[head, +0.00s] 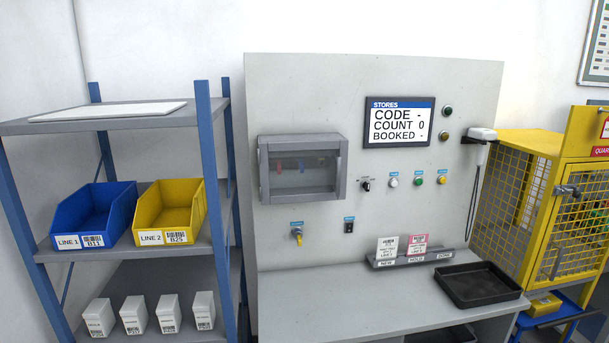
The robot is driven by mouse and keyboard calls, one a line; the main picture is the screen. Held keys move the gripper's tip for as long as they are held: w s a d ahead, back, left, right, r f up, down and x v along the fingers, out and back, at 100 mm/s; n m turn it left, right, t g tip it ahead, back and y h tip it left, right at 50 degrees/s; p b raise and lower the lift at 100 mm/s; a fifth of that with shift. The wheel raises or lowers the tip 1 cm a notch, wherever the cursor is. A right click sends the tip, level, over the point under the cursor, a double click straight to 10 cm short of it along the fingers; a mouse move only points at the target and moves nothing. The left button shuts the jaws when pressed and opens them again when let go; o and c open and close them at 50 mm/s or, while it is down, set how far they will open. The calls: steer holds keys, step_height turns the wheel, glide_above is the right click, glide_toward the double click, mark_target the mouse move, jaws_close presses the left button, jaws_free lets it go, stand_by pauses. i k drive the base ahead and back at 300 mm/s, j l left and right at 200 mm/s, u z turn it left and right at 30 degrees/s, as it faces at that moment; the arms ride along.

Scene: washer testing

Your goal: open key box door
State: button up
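The key box (301,167) is a grey, shallow case on the upright panel, left of the screen. Its door (305,188) has a clear window and looks shut. A vertical handle (338,172) shows at the door's right side. Behind the window, small red and dark keys or tags hang in a row; they are too small to tell apart. A yellow key (297,235) sits in a switch on the panel below the box. My gripper is not in view.
A desk ledge (350,295) with a black tray (478,285) juts out below the panel. A blue-post shelf (205,150) with blue and yellow bins stands left. A yellow mesh cage (520,190) stands right. The space before the key box is clear.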

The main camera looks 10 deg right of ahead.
mark_target(343, 145)
steer(key=i+j, duration=0.15)
steer(key=i, duration=0.3)
steer(key=i+j, duration=0.2)
steer(key=i, duration=0.25)
steer(key=i+j, duration=0.15)
steer(key=i, duration=0.3)
steer(key=z, duration=0.05)
